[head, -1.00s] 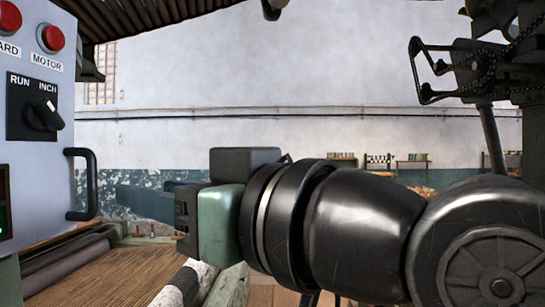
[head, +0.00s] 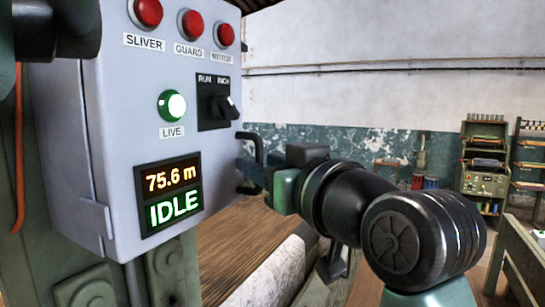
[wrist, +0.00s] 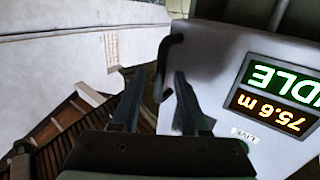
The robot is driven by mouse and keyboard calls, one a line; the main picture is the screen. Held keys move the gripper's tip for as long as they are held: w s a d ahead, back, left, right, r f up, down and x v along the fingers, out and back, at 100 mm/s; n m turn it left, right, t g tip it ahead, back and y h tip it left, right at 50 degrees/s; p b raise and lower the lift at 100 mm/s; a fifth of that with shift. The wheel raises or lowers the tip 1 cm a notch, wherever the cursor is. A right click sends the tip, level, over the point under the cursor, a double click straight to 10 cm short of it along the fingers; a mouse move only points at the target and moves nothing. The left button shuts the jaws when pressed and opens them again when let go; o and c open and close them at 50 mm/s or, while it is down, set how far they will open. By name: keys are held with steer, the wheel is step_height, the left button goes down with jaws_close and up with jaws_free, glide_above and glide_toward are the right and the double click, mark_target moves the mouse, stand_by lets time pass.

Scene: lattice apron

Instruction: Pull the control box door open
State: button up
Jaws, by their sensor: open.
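The control box (head: 85,130) is a pale grey cabinet at the left of the head view. Its door (head: 120,75) carries the lamps, switch and display, and looks shut, flush with the box. A black bar handle (head: 259,150) stands on the door's right edge. It also shows in the wrist view (wrist: 166,60), where the picture is turned over. My gripper (head: 252,172) is at the handle in the head view. In the wrist view my gripper (wrist: 158,80) is open, with the handle between its fingertips. I cannot tell whether either finger touches it.
A brown slatted surface (head: 235,240) and a pale roll (head: 275,275) lie below the handle. A shelf unit (head: 484,165) and a bench (head: 520,250) stand at the right. The floor between my arm and the shelves looks open.

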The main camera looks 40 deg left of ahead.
jaws_close()
stand_by(1.4)
